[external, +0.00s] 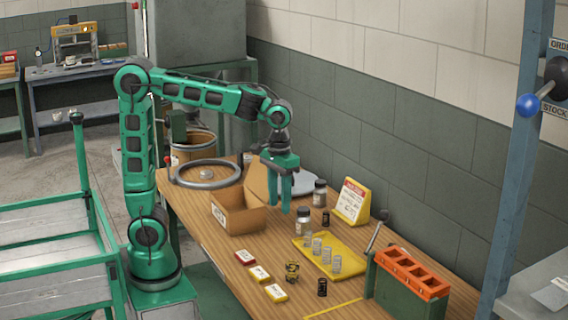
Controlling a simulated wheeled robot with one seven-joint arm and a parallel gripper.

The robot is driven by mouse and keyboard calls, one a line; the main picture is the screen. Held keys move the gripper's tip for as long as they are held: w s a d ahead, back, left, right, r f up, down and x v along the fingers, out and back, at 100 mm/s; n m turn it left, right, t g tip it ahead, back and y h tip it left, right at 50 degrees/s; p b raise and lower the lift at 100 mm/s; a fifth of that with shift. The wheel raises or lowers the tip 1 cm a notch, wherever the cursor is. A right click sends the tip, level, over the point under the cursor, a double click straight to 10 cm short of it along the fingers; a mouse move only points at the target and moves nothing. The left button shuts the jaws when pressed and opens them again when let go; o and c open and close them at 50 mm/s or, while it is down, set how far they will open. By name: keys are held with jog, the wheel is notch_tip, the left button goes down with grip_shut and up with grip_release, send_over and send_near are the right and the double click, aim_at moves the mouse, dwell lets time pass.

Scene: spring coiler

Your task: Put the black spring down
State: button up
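A small black spring (322,287) stands upright on the workbench near its front, left of the orange-topped rack. A second small dark coil-like piece (325,218) stands farther back beside the jars; I cannot tell for sure if it is a spring. My gripper (280,207) points down above the bench, between the cardboard box and the jars. Its two green fingers are apart, and I see nothing between them. The yellow tray (343,273) holds several pale springs (317,247) standing upright.
An open cardboard box (236,221) stands left of my gripper. Jars (303,221), a yellow sign (352,202) and an orange-topped rack (412,272) stand to the right. A grey ring (205,174) lies behind.

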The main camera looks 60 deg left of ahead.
jog(key=s+a+f+m, duration=0.4)
jog(key=s, duration=0.5)
jog(key=s+a+f+m, duration=0.4)
jog(key=s+f, duration=0.1)
jog(key=s, duration=0.5)
jog(key=shift+f, duration=0.25)
jog(key=shift+o, duration=0.4)
jog(key=shift+a, duration=0.1)
